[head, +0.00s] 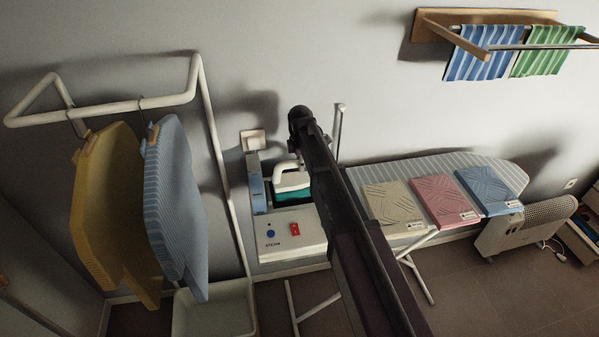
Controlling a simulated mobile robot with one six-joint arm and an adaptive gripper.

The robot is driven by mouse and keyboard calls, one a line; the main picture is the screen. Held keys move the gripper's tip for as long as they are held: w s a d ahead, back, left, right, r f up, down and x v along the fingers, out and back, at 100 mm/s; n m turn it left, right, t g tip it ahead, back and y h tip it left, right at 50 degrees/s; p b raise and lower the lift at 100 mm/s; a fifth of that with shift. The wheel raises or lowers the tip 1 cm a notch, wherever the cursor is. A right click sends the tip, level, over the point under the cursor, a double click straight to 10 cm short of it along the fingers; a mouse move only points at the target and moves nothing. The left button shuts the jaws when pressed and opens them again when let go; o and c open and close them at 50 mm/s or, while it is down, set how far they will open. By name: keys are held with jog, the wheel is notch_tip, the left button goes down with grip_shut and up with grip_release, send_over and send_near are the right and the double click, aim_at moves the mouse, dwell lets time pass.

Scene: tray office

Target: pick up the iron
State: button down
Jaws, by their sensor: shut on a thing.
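The iron (292,191) has a teal body and a white looped handle. It is at the steam station (290,232), over the dark recess behind the front panel with a blue knob and a red switch. My gripper (299,157) is at the right end of the iron's handle, shut on it. My dark arm crosses in front and hides most of the fingers and the iron's right side. I cannot tell whether the iron rests on the station or is raised off it.
A white rail (140,103) with yellow and blue hanging pieces stands left. A heater (524,228) is at right. The wall is close behind.

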jog(key=shift+r, duration=0.1)
notch_tip(320, 180, up, 10)
jog(key=p, duration=1)
dwell(0.7)
jog(key=c, duration=0.9)
grip_release()
grip_shut()
jog(key=shift+f, duration=0.3)
